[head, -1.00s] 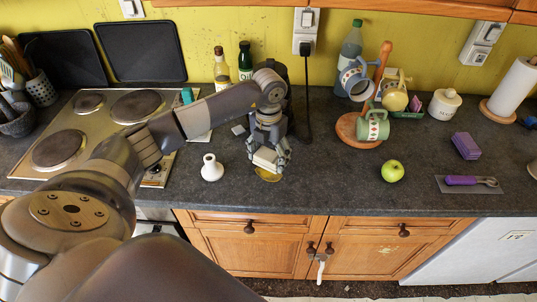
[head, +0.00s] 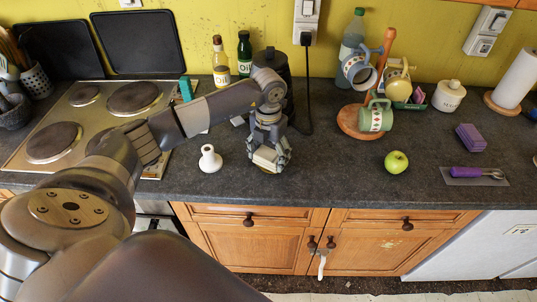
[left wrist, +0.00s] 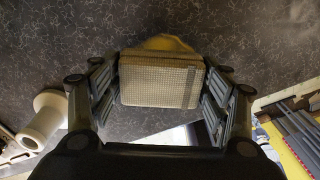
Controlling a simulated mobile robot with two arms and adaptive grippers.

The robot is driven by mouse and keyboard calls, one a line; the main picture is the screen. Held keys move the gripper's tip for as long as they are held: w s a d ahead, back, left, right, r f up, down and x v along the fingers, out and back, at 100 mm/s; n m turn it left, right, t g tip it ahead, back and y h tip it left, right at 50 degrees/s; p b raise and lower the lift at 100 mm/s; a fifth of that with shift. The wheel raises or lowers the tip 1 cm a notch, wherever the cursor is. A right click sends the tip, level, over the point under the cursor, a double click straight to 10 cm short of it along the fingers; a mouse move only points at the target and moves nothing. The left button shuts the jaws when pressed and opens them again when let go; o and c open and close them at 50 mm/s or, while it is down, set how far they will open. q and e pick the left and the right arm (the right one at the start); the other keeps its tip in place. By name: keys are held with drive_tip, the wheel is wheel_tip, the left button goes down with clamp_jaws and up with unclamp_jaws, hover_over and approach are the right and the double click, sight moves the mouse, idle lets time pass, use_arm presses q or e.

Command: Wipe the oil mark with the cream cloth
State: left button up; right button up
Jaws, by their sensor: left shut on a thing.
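My left gripper (head: 269,160) is low over the worktop near its front edge, its fingers pointing down. It is shut on the cream cloth (left wrist: 155,82), a folded woven pad with a darker stripe at its right, held between the fingers in the left wrist view. The yellow oil mark (left wrist: 166,42) peeks out past the far edge of the cloth there; the rest is hidden behind the cloth. In the head view, the gripper covers nearly all of the mark. I cannot tell whether the cloth touches the worktop. My right gripper is not in view.
A dark kettle (head: 272,67) and bottles stand behind. A mug tree (head: 361,122) and green apple (head: 396,162) are to the right, with clear worktop between.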

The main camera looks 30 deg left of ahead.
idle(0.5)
use_arm(q)
drive_tip(key=shift+w+a+f+b, duration=0.1)
drive_tip(key=shift+w+a+b, duration=0.2)
drive_tip(key=shift+w+b, duration=0.15)
drive_tip(key=w+a+b, duration=0.2)
drive_tip(key=shift+w, duration=0.3)
drive_tip(key=shift+w+a, duration=0.2)
drive_tip(key=shift+a, duration=0.05)
drive_tip(key=shift+f, duration=0.1)
idle(0.4)
drive_tip(key=shift+f+b, duration=0.7)
drive_tip(key=shift+b, duration=0.05)
idle(0.6)
